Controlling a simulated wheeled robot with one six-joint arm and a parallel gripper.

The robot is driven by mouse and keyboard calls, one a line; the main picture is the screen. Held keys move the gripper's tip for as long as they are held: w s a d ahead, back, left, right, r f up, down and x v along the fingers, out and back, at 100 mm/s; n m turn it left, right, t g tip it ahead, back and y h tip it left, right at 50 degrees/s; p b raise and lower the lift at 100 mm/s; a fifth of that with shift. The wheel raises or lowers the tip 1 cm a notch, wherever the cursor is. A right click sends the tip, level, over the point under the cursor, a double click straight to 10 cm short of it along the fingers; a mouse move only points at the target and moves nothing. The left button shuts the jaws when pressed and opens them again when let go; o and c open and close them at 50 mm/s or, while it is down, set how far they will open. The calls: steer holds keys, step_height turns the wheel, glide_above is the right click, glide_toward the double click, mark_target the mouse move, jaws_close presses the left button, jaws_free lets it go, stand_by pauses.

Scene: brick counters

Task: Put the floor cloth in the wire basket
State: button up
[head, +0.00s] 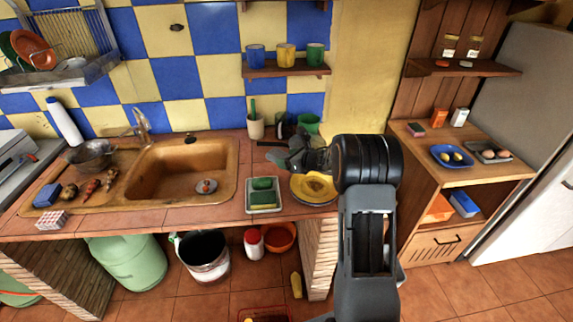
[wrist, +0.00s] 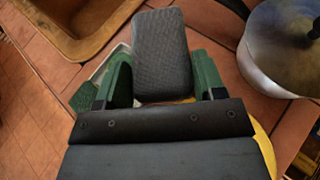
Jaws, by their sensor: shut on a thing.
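My gripper (head: 284,157) is above the counter at the right of the sink. In the wrist view, its two green fingers (wrist: 160,78) are shut on a dark grey block with a woven-looking surface, which looks like the folded floor cloth (wrist: 161,50). The cloth stands out past the fingers. In the head view, the gripper and the cloth are hard to tell apart.
A white tray (head: 250,209) with green items and a yellow plate (head: 328,196) lie below my gripper. A lidded metal pot (wrist: 285,45) is close at its right in the wrist view. The sink (head: 185,170) is at the left. A wire dish rack (head: 93,58) hangs at the upper left.

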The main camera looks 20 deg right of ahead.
steer(key=shift+w+d+f, duration=0.55)
steer(key=shift+w+d, duration=0.05)
steer(key=shift+d, duration=0.05)
steer(key=p, duration=0.2)
glide_above(265, 167)
steer(key=s+d, duration=0.2)
steer(key=f, duration=0.6)
steer(key=shift+a, duration=0.25)
steer(key=x, duration=0.1)
steer(key=p+x, duration=0.1)
steer(key=x, duration=0.1)
steer(key=shift+s+f, duration=0.15)
steer(key=shift+f, duration=0.35)
steer(key=shift+f, duration=0.2)
steer(key=o, duration=1)
steer(key=shift+r, duration=0.1)
